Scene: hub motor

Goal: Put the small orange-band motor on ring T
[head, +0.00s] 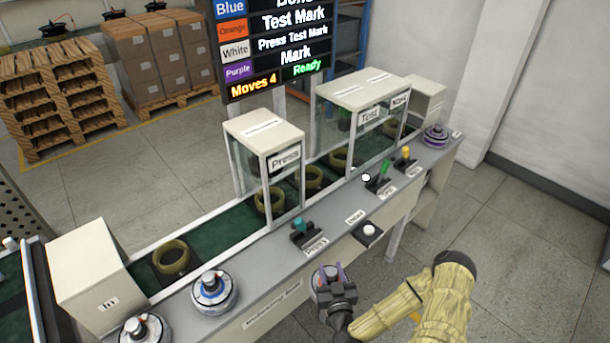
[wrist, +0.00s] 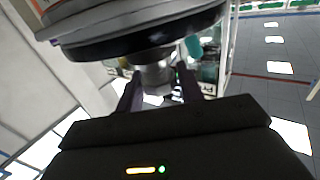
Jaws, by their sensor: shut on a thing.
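My gripper (head: 338,290) is shut on a small motor (head: 325,278), held in front of the grey bench front. In the wrist view the motor's dark, wide disc (wrist: 140,35) fills the top, and its silver shaft (wrist: 153,75) sits between the two fingers (wrist: 155,92). A little orange-red shows on it in the head view, but the band is mostly hidden. Olive rings lie on the green belt: one near the In box (head: 171,257), one at the Press (head: 270,201), one right of it (head: 312,179), and one by the Test box (head: 340,158). I cannot read which is ring T.
A blue-band motor (head: 214,292), a partly cut-off motor (head: 144,329) and a purple-band motor (head: 436,134) stand on the bench ledge. Levers at Press (head: 303,232), Test (head: 378,176) and Mark (head: 405,156) and a white button (head: 368,230) rise from it. The board (head: 275,50) reads "Moves 4", "Ready".

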